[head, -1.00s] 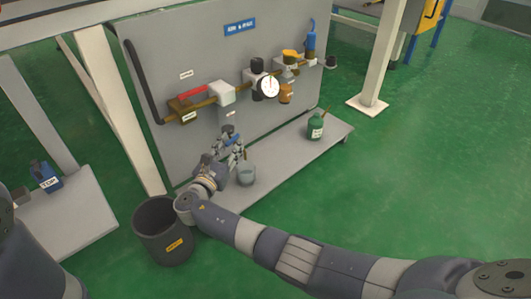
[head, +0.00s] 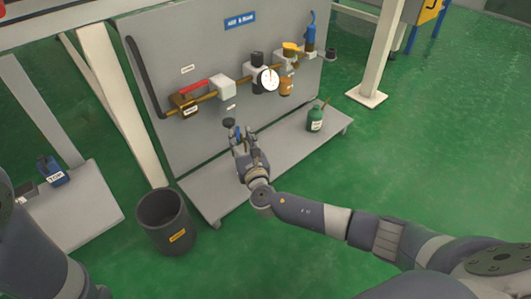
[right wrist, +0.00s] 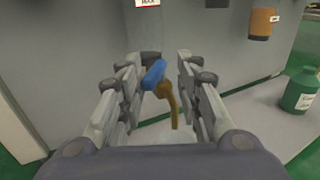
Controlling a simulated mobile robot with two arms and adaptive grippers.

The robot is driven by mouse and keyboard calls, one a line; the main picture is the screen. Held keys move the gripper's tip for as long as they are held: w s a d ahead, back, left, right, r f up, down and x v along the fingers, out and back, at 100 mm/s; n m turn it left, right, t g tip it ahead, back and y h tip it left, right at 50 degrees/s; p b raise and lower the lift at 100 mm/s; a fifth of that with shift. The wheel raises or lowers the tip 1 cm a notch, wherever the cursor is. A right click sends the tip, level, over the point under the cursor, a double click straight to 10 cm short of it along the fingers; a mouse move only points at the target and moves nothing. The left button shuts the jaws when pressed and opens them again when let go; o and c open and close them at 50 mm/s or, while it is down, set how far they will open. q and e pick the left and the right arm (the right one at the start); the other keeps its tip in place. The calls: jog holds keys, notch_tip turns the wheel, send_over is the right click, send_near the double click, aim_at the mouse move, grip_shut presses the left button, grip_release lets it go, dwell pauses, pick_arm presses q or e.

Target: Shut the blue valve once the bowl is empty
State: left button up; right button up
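A small blue valve handle (right wrist: 154,73) with a brass spout (right wrist: 168,95) shows between the fingers of my right gripper (right wrist: 157,90) in the right wrist view. The fingers are apart on either side of it; contact cannot be told. In the head view my right gripper (head: 238,138) is in front of the grey panel, hiding most of that valve. A pale shape (right wrist: 158,132) lies low between the fingers; I cannot tell whether it is a bowl. An amber bowl (head: 286,87) hangs from the pipe fittings; its contents cannot be seen. My left gripper is out of view.
The panel (head: 205,135) carries a brass pipe, a red handle (head: 194,86), a round gauge (head: 268,79) and a blue-topped fitting (head: 311,35). A green bottle (head: 315,119) stands on the grey shelf (head: 290,142). A dark bucket (head: 166,222) stands on the floor.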

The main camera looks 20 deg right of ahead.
jog(key=s+d+n+g+y+b, duration=0.1)
jog(key=s+d+n+y+b, duration=0.3)
jog(key=s+d+y+b, duration=0.1)
jog(key=shift+s+n+y+b, duration=0.4)
jog(key=shift+s+y+b, duration=0.15)
jog(key=shift+s+y, duration=0.65)
jog(key=shift+w, duration=0.1)
